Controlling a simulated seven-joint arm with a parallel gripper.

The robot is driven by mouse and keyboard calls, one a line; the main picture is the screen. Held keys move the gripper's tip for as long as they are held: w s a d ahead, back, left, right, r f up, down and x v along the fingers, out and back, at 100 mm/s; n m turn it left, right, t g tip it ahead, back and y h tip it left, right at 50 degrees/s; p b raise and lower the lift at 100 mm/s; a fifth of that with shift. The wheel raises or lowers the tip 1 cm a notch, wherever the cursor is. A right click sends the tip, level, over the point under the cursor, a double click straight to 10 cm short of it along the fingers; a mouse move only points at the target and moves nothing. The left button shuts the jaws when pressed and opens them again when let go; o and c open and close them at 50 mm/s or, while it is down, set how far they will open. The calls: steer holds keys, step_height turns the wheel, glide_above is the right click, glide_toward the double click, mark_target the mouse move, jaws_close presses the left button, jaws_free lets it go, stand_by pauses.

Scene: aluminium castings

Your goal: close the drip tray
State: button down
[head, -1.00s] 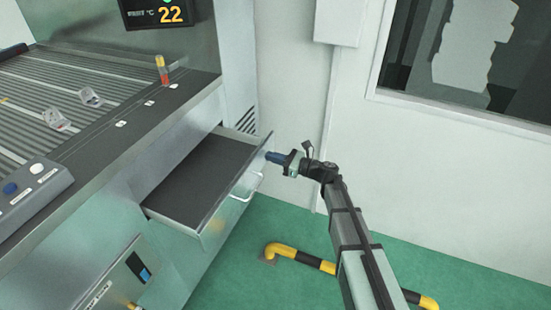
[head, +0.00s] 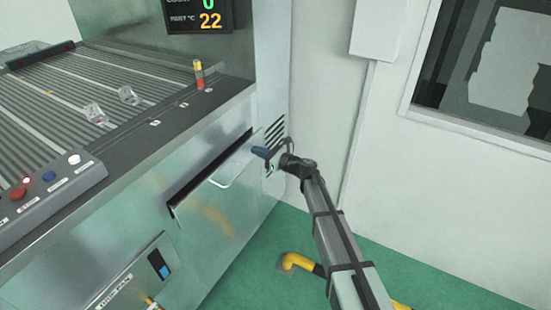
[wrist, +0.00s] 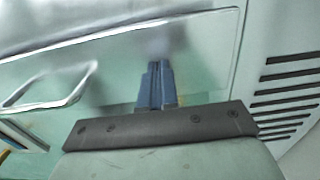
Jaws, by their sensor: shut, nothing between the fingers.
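The drip tray is a metal drawer in the machine's side. Its front panel (head: 205,208) with a bar handle (head: 222,182) stands nearly flush, with a narrow dark gap along its top edge. In the wrist view the panel (wrist: 200,60) fills the upper middle and the handle (wrist: 55,90) is at the left. My gripper (head: 256,152) is at the upper right end of the panel. Its blue fingers (wrist: 155,72) are shut and empty, pointing at the panel and at or very close to its surface; contact is not certain.
A control box with buttons (head: 45,190) and a conveyor bed (head: 70,85) with small castings (head: 127,95) are above the drawer. Vent slots (wrist: 290,95) are right of the panel. Green floor is free nearby.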

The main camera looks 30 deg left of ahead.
mark_target(249, 147)
steer(key=a, duration=0.3)
steer(key=shift+a, duration=0.6)
steer(key=shift+a+r, duration=0.1)
steer(key=shift+a, duration=0.05)
steer(key=d, duration=1.5)
